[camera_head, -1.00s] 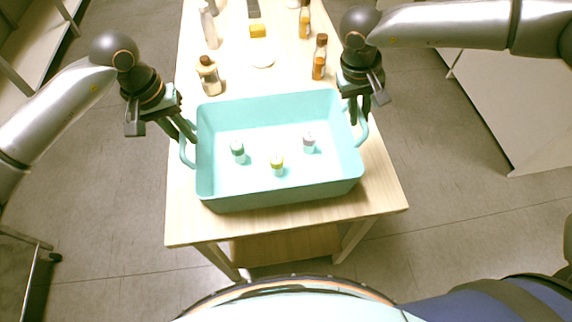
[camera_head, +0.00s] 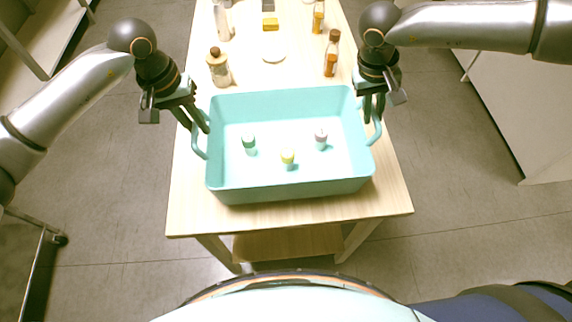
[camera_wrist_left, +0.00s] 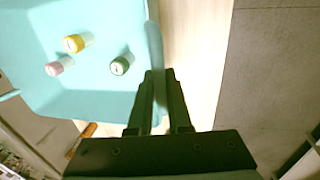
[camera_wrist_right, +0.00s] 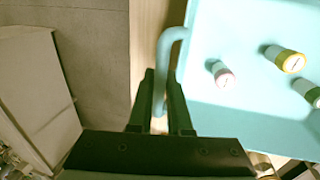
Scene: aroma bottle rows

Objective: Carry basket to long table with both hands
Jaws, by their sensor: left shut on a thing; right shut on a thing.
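The turquoise basket (camera_head: 290,190) is over the near end of a light wooden table; whether it touches the top is hard to tell. Inside stand three small bottles, one with a green cap (camera_head: 249,145), one with a yellow cap (camera_head: 288,159) and one with a pinkish cap (camera_head: 320,139). My left gripper (camera_head: 203,128) is shut on the basket's left handle, which also shows between the fingers in the left wrist view (camera_wrist_left: 157,80). My right gripper (camera_head: 373,118) is shut on the right handle, seen between the fingers in the right wrist view (camera_wrist_right: 163,65).
The wooden table (camera_head: 190,215) also holds a jar (camera_head: 219,70), amber bottles (camera_head: 331,55), a white bottle (camera_head: 223,22), a yellow block (camera_head: 270,24) and a pale round dish (camera_head: 273,56) beyond the basket. Shelving stands at far left, a white cabinet (camera_head: 520,110) at right. Grey floor is open on both sides.

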